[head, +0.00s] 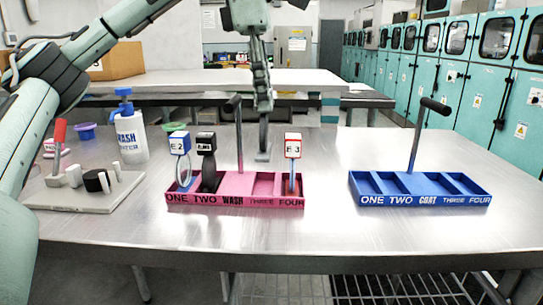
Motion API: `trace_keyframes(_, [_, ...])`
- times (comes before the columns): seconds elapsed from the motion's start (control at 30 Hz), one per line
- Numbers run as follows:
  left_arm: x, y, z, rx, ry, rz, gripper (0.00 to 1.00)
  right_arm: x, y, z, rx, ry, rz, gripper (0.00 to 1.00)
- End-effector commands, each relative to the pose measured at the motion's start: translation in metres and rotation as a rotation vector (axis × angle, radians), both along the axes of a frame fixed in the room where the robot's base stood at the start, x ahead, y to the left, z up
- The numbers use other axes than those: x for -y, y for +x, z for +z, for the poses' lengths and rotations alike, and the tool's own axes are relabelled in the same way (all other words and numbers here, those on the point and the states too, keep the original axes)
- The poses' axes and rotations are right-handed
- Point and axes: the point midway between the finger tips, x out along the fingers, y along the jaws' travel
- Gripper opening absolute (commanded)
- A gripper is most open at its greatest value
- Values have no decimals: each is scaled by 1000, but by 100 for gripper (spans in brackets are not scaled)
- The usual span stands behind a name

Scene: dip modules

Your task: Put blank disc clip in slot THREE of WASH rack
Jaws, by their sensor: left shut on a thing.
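The pink WASH rack (178,199) stands on the steel table with slots ONE to FOUR and an upright handle. A blue clip marked E2 (180,144) with a ring-shaped disc is in slot ONE. A black clip (206,144) with a solid black disc is in slot TWO; its label is too small to read surely. A red-topped clip marked E3 (293,147) is in slot FOUR. Slot THREE looks empty. My left gripper (262,155) points down near slot THREE, seen edge-on and shut; what it holds cannot be made out. My right gripper is out of view.
An empty blue COAT rack (360,199) with a T-handle stands to the right. A white WASH bottle (131,138) and a pale fixture board (70,202) with a black puck and red lever are at the left. Bare table lies between the racks.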

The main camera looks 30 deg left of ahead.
Motion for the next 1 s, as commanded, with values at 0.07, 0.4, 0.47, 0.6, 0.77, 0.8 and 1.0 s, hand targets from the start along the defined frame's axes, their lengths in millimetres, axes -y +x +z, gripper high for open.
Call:
trace_keyframes(0.07, [0,0,-16,-6,-1,-3,0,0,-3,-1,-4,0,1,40])
trace_keyframes(0.4, [0,0,-46,-3,0,-3,0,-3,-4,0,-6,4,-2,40])
trace_keyframes(0.47, [0,0,-54,-4,-1,-3,0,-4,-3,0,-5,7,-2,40])
trace_keyframes(0.6, [0,0,-71,-1,-2,-1,0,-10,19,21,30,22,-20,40])
trace_keyframes(0.77, [0,0,-79,1,-1,-2,0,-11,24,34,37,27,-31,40])
trace_keyframes(0.8, [0,0,-79,1,-1,-2,0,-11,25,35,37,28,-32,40])
trace_keyframes(1.0, [0,0,-78,1,-1,-2,0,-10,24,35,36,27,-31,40])
